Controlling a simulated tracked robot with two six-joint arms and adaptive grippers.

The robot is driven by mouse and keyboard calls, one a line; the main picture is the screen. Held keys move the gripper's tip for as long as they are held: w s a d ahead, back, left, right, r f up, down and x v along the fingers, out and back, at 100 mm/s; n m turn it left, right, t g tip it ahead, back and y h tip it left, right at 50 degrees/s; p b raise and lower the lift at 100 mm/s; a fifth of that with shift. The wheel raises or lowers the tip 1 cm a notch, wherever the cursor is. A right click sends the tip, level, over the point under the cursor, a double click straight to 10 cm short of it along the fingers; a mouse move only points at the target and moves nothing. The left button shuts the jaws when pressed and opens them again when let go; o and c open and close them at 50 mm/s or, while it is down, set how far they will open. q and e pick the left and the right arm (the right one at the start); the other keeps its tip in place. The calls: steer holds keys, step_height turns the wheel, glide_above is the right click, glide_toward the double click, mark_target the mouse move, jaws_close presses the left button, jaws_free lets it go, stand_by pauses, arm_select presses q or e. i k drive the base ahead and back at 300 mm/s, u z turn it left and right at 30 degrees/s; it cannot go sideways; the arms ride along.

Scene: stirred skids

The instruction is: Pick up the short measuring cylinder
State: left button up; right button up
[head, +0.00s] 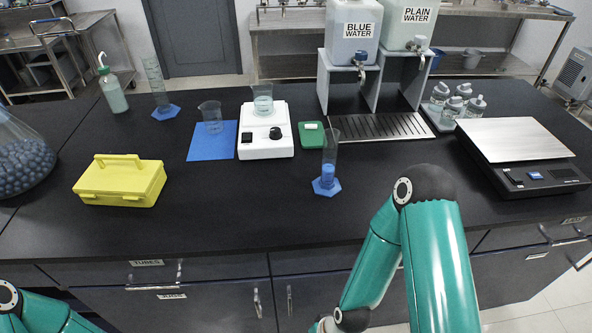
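A clear measuring cylinder (331,150) stands upright on a blue hexagonal base near the middle of the bench, with blue in its lower part. A second clear cylinder (155,82) on a blue hexagonal base stands at the back left. The nearer one looks like the shorter of the two, though distance makes this hard to judge. Neither is touched by my arms. My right arm's green links rise at the lower right, in front of the bench, and my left arm shows only at the bottom left corner. Both grippers are outside the view.
Left of the near cylinder are a green pad (311,141), a white stirrer (266,146) bearing a beaker, and a blue mat (203,150) with another beaker. A yellow box (120,185) stands left, a scale (520,160) right. The bench front is clear.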

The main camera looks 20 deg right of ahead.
mark_target(327, 186)
steer(key=z, duration=0.45)
steer(key=i, duration=0.15)
steer(key=u, duration=1.6)
steer(key=k, duration=0.45)
steer(key=z, duration=0.55)
